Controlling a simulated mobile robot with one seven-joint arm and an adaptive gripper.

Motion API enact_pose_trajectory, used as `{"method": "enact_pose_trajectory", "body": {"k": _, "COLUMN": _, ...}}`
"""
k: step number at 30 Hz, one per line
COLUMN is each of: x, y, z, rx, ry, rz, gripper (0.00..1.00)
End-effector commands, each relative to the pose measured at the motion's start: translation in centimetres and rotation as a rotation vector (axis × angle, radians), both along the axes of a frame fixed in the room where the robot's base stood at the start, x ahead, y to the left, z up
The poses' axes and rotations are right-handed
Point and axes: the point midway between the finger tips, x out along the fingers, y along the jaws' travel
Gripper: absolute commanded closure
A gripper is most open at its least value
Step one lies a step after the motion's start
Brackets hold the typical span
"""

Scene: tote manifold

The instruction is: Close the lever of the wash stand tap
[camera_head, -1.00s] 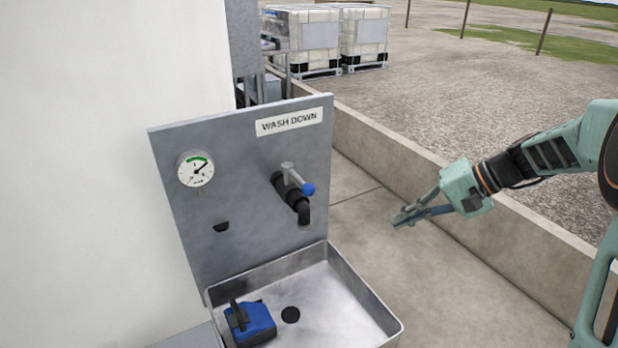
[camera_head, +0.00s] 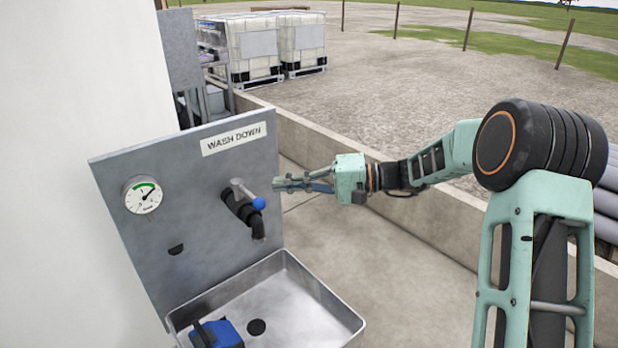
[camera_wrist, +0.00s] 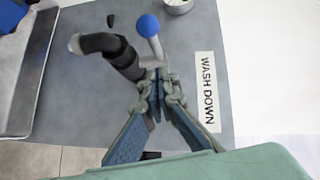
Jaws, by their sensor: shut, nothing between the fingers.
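The wash stand tap (camera_head: 240,210) is a black spout on a grey back panel (camera_head: 190,240). Its grey lever (camera_head: 246,192) ends in a blue ball knob and points out and down to the right. My gripper (camera_head: 276,184) is shut and empty, just right of the knob in the head view, with its fingers pointing left toward the tap. In the wrist view the tap (camera_wrist: 115,52), the lever (camera_wrist: 156,46) and its blue knob (camera_wrist: 148,25) lie beyond my shut fingertips (camera_wrist: 160,78). Whether the fingertips touch the lever cannot be told.
A metal basin (camera_head: 345,318) below the tap holds a blue and black object (camera_head: 218,334). A gauge (camera_head: 142,195) and a "WASH DOWN" label (camera_head: 234,138) are on the panel. A low concrete wall (camera_head: 440,245) runs behind my arm. White tanks (camera_head: 255,50) stand farther back.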

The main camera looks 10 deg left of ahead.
Motion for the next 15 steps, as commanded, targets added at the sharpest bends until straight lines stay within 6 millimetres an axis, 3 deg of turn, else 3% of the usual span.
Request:
{"method": "enact_pose_trajectory", "body": {"k": 6, "x": -2.3, "y": 1.7, "z": -0.4, "rx": -0.001, "ry": 0.001, "rz": 0.001, "gripper": 1.00}}
{"method": "enact_pose_trajectory", "body": {"k": 15, "x": -2.9, "y": 2.2, "z": -0.8, "rx": -0.002, "ry": 0.000, "rz": -0.001, "gripper": 1.00}}
